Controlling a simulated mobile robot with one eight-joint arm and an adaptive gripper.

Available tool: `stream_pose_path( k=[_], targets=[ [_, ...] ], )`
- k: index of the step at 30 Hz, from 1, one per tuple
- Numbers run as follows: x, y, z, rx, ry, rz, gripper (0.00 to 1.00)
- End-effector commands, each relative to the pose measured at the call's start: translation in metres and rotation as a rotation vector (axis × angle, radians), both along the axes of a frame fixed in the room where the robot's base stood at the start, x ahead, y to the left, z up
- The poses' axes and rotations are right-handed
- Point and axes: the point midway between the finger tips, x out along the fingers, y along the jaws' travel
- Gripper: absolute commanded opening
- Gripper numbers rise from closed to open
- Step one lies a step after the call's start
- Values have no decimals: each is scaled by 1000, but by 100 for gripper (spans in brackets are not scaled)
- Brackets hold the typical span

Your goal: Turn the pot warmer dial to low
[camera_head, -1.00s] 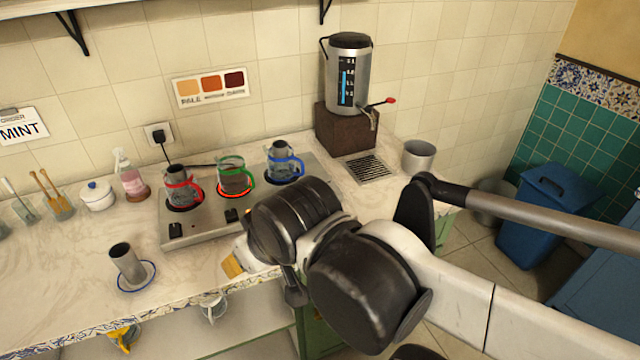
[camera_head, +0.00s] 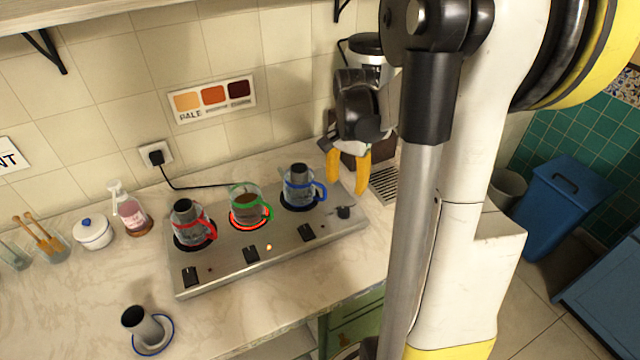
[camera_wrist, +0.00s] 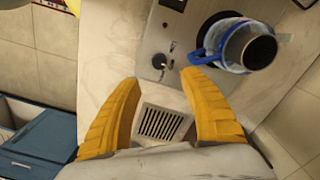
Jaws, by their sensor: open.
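The pot warmer (camera_head: 275,255) is a long grey metal plate on the counter, bearing three small pots. Its dial (camera_head: 344,212) is a small dark knob on the right end; it also shows in the wrist view (camera_wrist: 160,61), with a small handle and tiny marks around it that I cannot read. My gripper (camera_head: 347,185) has two yellow fingers, spread apart and empty, pointing down near the warmer's right end. In the wrist view the dial lies just beyond the gap between the fingertips (camera_wrist: 160,80), not touched.
The blue-handled pot (camera_head: 299,188) stands close to the dial and to my gripper. The green-handled pot (camera_head: 246,204) sits on a glowing red ring. Black switches (camera_head: 251,254) line the warmer's front.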

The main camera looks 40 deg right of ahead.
Motion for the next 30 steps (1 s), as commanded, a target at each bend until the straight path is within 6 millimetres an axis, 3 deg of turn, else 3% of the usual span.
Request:
stream_pose_path(
  k=[15, 20, 28, 29, 30],
  targets=[
    [1, 0, -93, -1, -1, 3, 51],
    [0, 0, -103, -2, -2, 4, 51],
    [0, 1, -104, -2, -2, 4, 51],
    [0, 1, -104, -2, -2, 4, 50],
    [0, 1, -104, -2, -2, 4, 37]
  ],
)
